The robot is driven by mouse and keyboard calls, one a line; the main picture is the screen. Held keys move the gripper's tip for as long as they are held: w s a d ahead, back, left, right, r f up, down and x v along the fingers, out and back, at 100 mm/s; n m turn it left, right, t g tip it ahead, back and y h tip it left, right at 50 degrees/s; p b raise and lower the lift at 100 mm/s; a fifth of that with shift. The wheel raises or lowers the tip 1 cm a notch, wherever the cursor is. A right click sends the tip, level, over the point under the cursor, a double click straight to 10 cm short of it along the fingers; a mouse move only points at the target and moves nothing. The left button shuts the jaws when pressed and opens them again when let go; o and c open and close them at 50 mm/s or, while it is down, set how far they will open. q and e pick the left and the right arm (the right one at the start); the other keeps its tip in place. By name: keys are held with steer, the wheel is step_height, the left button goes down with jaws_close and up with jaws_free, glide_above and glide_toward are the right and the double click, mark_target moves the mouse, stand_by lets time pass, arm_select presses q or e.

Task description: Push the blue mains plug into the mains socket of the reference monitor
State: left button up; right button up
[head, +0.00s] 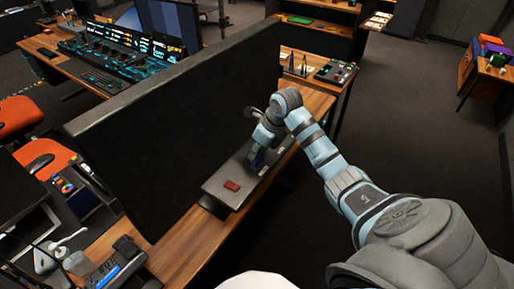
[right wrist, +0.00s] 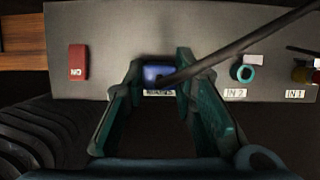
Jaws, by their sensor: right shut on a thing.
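The blue mains plug (right wrist: 160,76) sits between the fingers of my right gripper (right wrist: 158,88) in the right wrist view, with its dark cable running up and right. My right gripper is shut on it. In the head view my right gripper (head: 258,155) is at the grey rear panel (head: 222,190) of the reference monitor (head: 170,110). The plug is at the panel, above a white label. The mains socket is hidden behind the plug, so I cannot tell how deep it is in. My left gripper is not in view.
A red switch (right wrist: 79,63) marked ON is left of the plug. A teal ring connector (right wrist: 241,73) labelled IN 2 and a yellowish one (right wrist: 302,73) labelled IN 1 are to the right. The dark cable crosses the panel. The wooden desk (head: 185,245) extends around the monitor.

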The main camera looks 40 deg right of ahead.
steer(key=shift+f, duration=0.4)
steer(key=o, duration=1.1)
steer(key=shift+r, duration=0.15)
steer(key=v, duration=1.2)
